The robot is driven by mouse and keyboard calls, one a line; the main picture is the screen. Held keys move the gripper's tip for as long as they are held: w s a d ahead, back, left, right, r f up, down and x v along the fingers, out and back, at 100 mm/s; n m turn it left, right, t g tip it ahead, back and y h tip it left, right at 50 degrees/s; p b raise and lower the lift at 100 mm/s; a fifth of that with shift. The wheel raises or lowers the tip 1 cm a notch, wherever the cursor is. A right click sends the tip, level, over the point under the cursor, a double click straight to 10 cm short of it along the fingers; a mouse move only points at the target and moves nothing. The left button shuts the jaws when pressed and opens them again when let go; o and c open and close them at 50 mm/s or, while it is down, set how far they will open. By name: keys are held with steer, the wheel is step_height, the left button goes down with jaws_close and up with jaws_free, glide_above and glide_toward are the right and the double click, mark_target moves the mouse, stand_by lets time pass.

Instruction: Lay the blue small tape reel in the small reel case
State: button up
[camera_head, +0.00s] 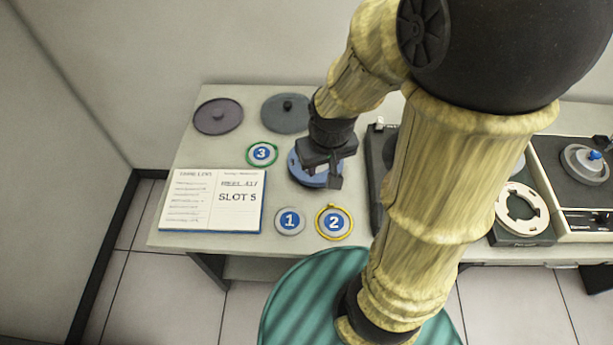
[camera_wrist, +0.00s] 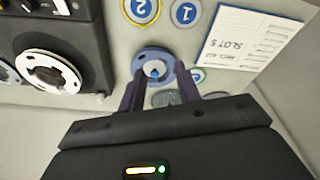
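A blue disc with a pale hub and a small blue centre, which looks like the blue small tape reel (camera_head: 306,177), lies on the table left of the dark machine. It also shows in the wrist view (camera_wrist: 141,67), just past my fingertips. My gripper (camera_head: 322,172) is over it and hides part of it. In the wrist view my gripper (camera_wrist: 158,75) has its fingers apart, with nothing clearly held between them. I cannot tell whether the fingers touch the disc. I cannot surely pick out the small reel case; two round grey discs with knobs (camera_head: 218,116) (camera_head: 277,114) lie at the back left.
Round badges 1 (camera_head: 290,221), 2 (camera_head: 334,222) and 3 (camera_head: 262,153) lie around the disc. An open notebook (camera_head: 212,200) reads "SLOT 5". A dark machine (camera_head: 377,155) stands right of the disc, partly behind my arm. A tape deck (camera_head: 585,190) stands far right.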

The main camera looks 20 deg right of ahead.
steer(key=w+a+f+n+g+h+p, duration=0.2)
steer(key=w+f+n+p, duration=0.7)
steer(key=w+f+p, duration=0.5)
steer(key=shift+w+a+n+g+p, duration=0.25)
steer(key=shift+w+n+g+p, duration=0.2)
steer(key=shift+g+p, duration=0.45)
steer(key=shift+d, duration=0.1)
steer(key=shift+d+f+b, duration=0.15)
steer(key=shift+f+b, duration=0.15)
steer(key=b, duration=0.3)
glide_above(306, 178)
steer(key=w+a, duration=0.1)
steer(key=shift+a+f, duration=0.1)
steer(key=shift+f, duration=2.15)
steer(key=shift+b+x, duration=1.35)
steer(key=shift+x, duration=0.6)
steer(key=shift+c, duration=0.3)
